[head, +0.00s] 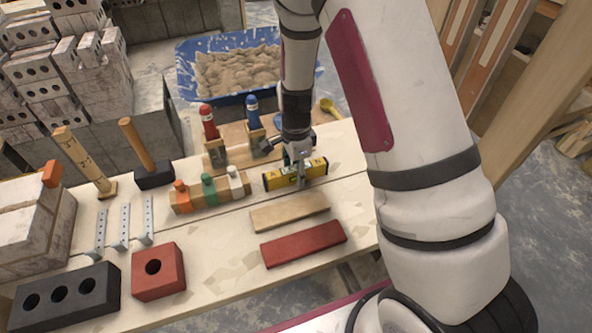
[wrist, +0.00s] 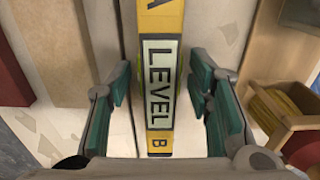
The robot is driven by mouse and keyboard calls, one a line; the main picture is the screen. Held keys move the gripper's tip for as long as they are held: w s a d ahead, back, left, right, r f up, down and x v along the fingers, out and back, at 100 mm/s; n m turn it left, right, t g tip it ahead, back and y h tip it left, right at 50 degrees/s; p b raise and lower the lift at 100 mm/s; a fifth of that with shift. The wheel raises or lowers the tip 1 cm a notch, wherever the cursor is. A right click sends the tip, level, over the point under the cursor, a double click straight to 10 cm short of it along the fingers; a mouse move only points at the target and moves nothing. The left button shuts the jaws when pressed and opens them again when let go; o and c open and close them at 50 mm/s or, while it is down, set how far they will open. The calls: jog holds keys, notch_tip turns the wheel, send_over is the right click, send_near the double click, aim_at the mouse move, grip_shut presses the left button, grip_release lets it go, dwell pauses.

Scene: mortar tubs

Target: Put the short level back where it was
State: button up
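The short level (head: 276,181) is yellow and sits on the workbench behind a plain wood strip (head: 290,212) and a red strip (head: 303,243). In the wrist view the level (wrist: 160,20) runs up the middle, with a pale label reading LEVEL and the letter B at its near end. My gripper (head: 298,168) is down at the level, toward its right half in the head view. In the wrist view my gripper (wrist: 162,88) has its green-padded fingers on both sides of the level, with gaps showing. The fingers hide part of the level in the head view.
A wooden block with orange, green and white pegs (head: 208,190) stands left of the level. Behind are wooden holders with a red bottle (head: 208,122) and a blue bottle (head: 253,112). A mallet (head: 150,172) and a red brick (head: 158,272) are further left. Bench right of the strips is clear.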

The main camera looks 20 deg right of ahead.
notch_tip(320, 180, up, 11)
jog(key=shift+r, duration=0.1)
jog(key=s+r+n+y, duration=0.1)
jog(key=s+r+n, duration=0.5)
jog(key=r, duration=0.4)
jog(key=s+r+n, duration=0.3)
jog(key=s+n, duration=0.1)
jog(key=s, duration=0.4)
jog(key=s+r+n, duration=0.3)
jog(key=s+n, duration=0.1)
jog(key=s, duration=0.5)
jog(key=s+r+n+t+h, duration=0.1)
jog(key=s+r+n, duration=0.2)
jog(key=s, duration=0.6)
jog(key=shift+s+d+n+p, duration=0.2)
jog(key=shift+n+p, duration=0.2)
notch_tip(320, 180, up, 17)
jog(key=t+p, duration=0.3)
jog(key=p, duration=1.2)
jog(key=shift+w+r+p, duration=0.1)
jog(key=shift+r+p, duration=0.05)
jog(key=shift+p, duration=0.15)
jog(key=shift+c, duration=0.2)
